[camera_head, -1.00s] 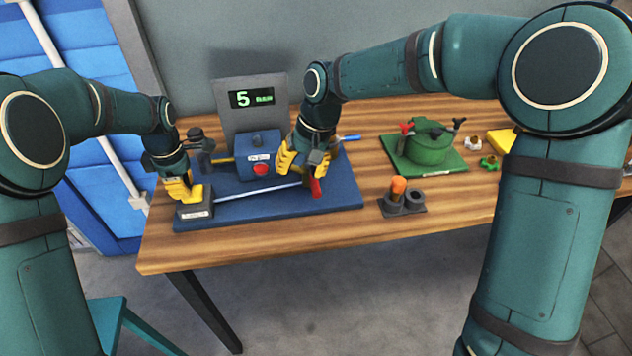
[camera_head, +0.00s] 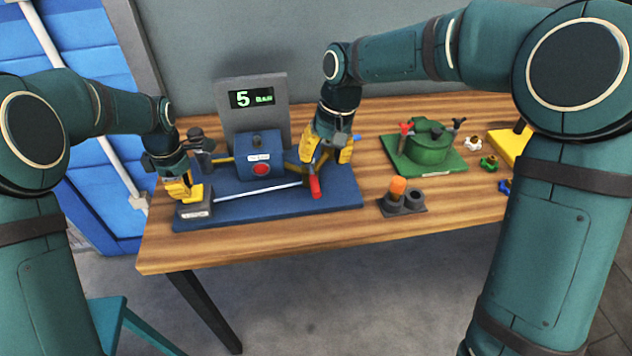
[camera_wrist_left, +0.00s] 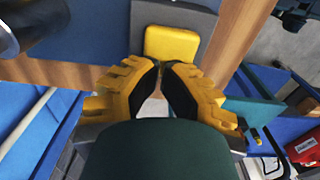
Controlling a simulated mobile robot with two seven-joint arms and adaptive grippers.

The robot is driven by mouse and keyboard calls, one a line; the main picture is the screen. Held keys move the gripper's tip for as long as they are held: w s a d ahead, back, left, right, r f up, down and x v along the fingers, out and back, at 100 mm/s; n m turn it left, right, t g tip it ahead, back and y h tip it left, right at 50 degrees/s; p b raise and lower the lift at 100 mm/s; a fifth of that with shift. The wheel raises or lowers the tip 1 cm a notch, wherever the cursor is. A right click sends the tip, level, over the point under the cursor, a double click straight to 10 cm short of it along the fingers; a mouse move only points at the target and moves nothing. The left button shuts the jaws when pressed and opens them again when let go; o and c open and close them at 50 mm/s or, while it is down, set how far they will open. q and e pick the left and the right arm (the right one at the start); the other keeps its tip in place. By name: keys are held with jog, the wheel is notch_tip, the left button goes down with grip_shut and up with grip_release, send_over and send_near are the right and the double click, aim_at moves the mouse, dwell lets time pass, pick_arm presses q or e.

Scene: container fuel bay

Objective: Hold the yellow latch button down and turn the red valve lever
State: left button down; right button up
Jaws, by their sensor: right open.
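The yellow latch button (camera_wrist_left: 172,43) sits on a dark labelled block (camera_head: 193,210) at the left front of the blue base plate (camera_head: 250,210). My left gripper (camera_head: 186,196) points down at the button, its fingertips close together. In the left wrist view its fingertips (camera_wrist_left: 160,64) are at the button's edge; I cannot tell whether they press it. The red valve lever (camera_head: 315,187) sticks out toward the front right of the plate. My right gripper (camera_head: 326,158) is open just above and behind the lever's red handle, apparently clear of it.
A grey panel (camera_head: 282,103) behind shows 5 BAR. A blue box (camera_head: 258,145) with a red button (camera_head: 261,169) stands between the grippers. A green pot-like fixture (camera_head: 428,150) and a grey holder with an orange plug (camera_head: 398,187) are to the right. The front table strip is clear.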

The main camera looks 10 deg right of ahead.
aim_at(316, 183)
jog(key=f, duration=0.2)
jog(key=a+f, duration=0.1)
jog(key=f, duration=0.5)
jog(key=shift+a+f, duration=0.2)
jog(key=shift+a, duration=0.15)
jog(key=shift+o, duration=0.3)
grip_shut()
